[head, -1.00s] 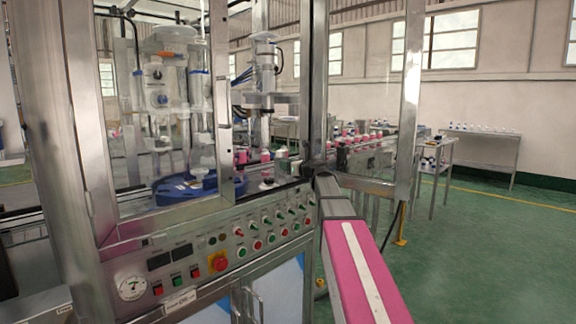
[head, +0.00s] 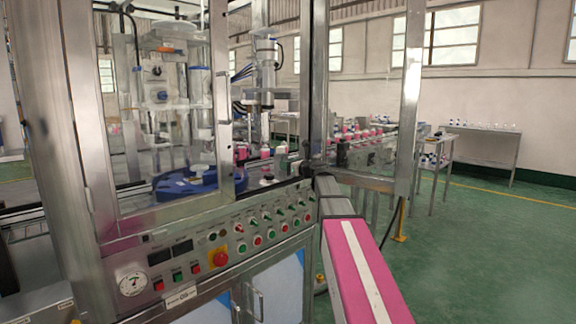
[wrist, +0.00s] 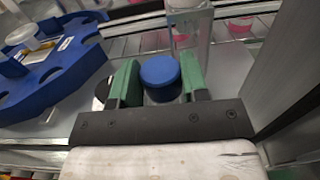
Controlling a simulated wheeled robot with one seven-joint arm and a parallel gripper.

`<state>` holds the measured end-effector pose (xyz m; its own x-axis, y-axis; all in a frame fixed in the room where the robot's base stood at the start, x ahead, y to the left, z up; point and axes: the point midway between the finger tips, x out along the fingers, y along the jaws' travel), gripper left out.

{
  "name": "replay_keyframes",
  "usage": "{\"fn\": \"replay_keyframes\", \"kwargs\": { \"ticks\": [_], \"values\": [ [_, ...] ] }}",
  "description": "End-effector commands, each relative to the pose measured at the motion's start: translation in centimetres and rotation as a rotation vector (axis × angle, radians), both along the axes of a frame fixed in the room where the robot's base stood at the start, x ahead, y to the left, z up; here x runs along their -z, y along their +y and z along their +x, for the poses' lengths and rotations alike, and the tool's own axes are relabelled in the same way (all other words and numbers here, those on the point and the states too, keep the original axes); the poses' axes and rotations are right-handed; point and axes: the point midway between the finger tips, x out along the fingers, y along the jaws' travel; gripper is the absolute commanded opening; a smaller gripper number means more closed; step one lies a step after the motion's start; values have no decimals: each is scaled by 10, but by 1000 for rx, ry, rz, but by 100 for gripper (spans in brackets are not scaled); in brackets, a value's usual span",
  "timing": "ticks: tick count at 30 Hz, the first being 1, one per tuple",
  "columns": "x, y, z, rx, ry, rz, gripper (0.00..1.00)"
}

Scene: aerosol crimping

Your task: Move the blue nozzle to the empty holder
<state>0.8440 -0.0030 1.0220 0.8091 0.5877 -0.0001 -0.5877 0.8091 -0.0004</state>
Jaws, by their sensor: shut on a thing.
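The blue nozzle (wrist: 160,71) shows in the wrist view as a round blue cap. It lies between the green fingers of my gripper (wrist: 160,82), which is shut on it. The nozzle's underside is hidden by the gripper body. A blue wheel (wrist: 62,75) with rounded notches lies to the left of my gripper, apart from it. The wheel also shows behind the machine's window in the head view (head: 185,190). I cannot tell which place is the empty holder.
A clear-walled container (wrist: 190,38) stands just beyond the nozzle. A white cup (wrist: 36,35) sits at the blue wheel. Metal posts (head: 314,85) and a button panel (head: 220,250) frame the machine. Pink bottles (head: 360,133) line the conveyor.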

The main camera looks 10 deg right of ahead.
Motion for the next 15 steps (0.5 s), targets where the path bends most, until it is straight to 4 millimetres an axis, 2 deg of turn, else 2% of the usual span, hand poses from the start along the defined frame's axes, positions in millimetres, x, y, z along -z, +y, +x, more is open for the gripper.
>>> {"fn": "replay_keyframes", "kwargs": {
  "ticks": [8,9,11,12,15],
  "values": [
    [1,0,0,0,0,0,14],
    [1,0,0,0,0,0,44],
    [1,0,0,0,0,0,64],
    [1,0,0,0,0,0,71],
    [1,0,0,0,0,0,71]
  ]
}}
